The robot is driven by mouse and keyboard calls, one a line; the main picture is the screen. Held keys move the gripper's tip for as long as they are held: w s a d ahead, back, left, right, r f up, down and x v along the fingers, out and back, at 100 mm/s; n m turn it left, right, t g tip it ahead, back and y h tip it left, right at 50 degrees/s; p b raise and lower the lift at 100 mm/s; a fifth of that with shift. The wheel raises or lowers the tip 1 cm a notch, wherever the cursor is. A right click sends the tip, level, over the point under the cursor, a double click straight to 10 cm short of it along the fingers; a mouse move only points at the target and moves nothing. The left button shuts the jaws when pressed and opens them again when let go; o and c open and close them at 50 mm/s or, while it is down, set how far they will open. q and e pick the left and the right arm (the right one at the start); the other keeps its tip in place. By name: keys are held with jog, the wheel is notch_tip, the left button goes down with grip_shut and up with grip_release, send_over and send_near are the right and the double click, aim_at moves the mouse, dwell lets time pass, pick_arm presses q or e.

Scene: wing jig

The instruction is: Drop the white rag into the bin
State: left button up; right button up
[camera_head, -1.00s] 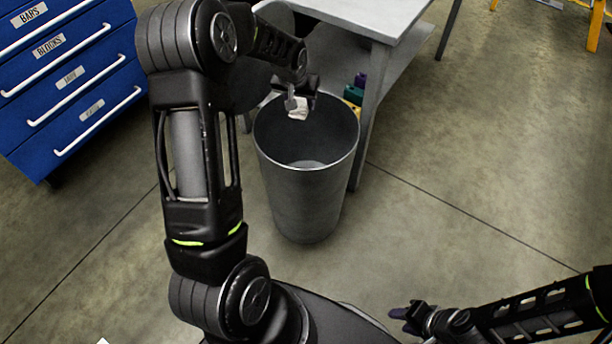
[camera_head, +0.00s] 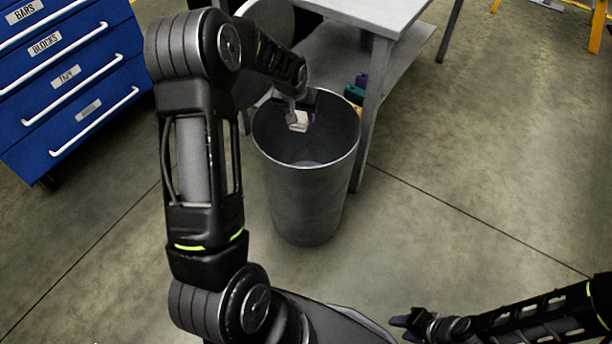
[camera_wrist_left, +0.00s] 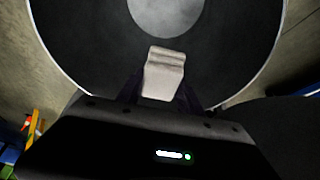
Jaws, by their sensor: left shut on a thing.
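The white rag (camera_head: 298,122) is a small pale folded piece held in my left gripper (camera_head: 297,115). The gripper is shut on it at the mouth of the grey bin (camera_head: 305,195), inside the back part of the rim. In the left wrist view the rag (camera_wrist_left: 164,74) sits between the dark fingers, with the bin's dark inner wall (camera_wrist_left: 90,45) around it and the pale bin floor (camera_wrist_left: 167,12) beyond. My right gripper (camera_head: 402,327) is low at the right, away from the bin; whether its jaws are open is unclear.
A grey table (camera_head: 375,14) with a lower shelf stands right behind the bin, its leg (camera_head: 371,110) close to the rim. Small coloured items (camera_head: 355,92) lie on that shelf. A blue drawer cabinet (camera_head: 70,85) is at the left. The floor right of the bin is clear.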

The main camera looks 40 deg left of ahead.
pick_arm(q)
jog(key=o, duration=1.4)
jog(key=shift+o, duration=0.2)
jog(key=shift+r, duration=0.15)
jog(key=p+v, duration=0.1)
jog(key=v, duration=0.6)
jog(key=shift+s+d+r, duration=0.1)
jog(key=shift+s+r, duration=0.05)
jog(key=shift+r, duration=0.1)
jog(key=shift+s, duration=0.1)
